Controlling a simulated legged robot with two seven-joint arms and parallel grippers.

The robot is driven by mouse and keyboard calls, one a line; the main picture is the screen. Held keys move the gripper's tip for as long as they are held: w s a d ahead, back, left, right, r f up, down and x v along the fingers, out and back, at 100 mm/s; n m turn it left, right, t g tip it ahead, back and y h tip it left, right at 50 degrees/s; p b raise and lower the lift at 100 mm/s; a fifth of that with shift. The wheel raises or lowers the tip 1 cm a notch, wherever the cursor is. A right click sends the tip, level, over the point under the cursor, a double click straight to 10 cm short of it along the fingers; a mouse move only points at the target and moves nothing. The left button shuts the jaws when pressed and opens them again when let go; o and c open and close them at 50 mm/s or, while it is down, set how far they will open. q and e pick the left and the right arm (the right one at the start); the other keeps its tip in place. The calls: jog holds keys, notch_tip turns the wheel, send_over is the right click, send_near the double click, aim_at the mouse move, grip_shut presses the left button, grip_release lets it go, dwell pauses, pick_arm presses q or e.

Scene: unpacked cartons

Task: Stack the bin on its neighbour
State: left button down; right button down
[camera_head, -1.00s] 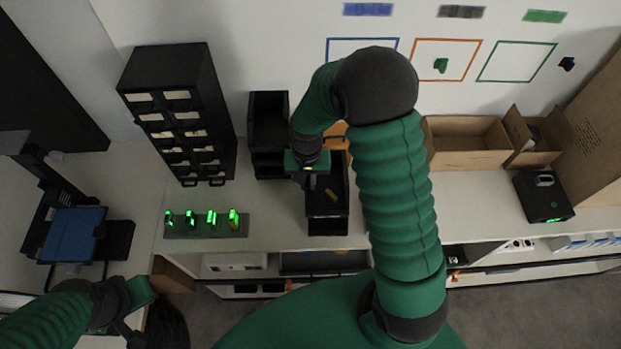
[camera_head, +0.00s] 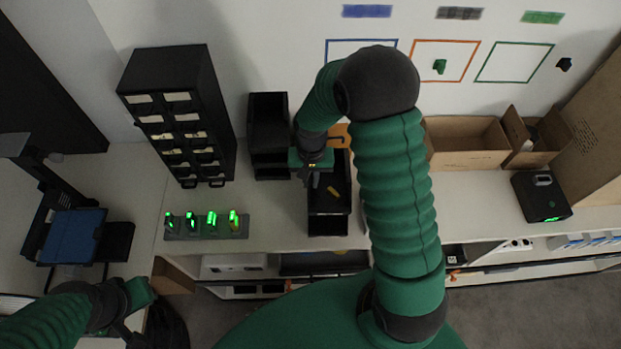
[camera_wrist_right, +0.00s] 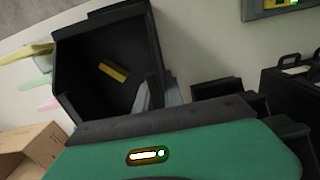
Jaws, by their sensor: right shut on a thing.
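A black open bin (camera_head: 328,225) stands near the front edge of the white counter, with a small yellow item (camera_head: 333,191) in it. My right gripper (camera_head: 313,178) is at its left wall and is shut on the bin. In the right wrist view the bin (camera_wrist_right: 85,72) lies ahead of the gripper (camera_wrist_right: 153,98), with the yellow item (camera_wrist_right: 113,70) inside; the grip is partly hidden.
A black drawer cabinet (camera_head: 180,110) stands left of the stack. A grey rack with green-lit devices (camera_head: 207,228) lies in front of it. Open cartons (camera_head: 465,160) and a black box (camera_head: 543,200) are to the right. Counter is bare between the rack and the bin.

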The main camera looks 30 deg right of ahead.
jog(key=shift+d+f+b, duration=0.25)
jog(key=shift+f, duration=0.2)
jog(key=shift+d+f+b, duration=0.2)
jog(key=shift+f, duration=0.25)
jog(key=c, duration=1.4)
grip_release()
jog(key=shift+a+r, duration=0.1)
jog(key=shift+a, duration=0.15)
pick_arm(q)
jog(key=shift+d+f, duration=0.1)
jog(key=shift+f, duration=0.3)
pick_arm(e)
jog(key=shift+o, duration=0.2)
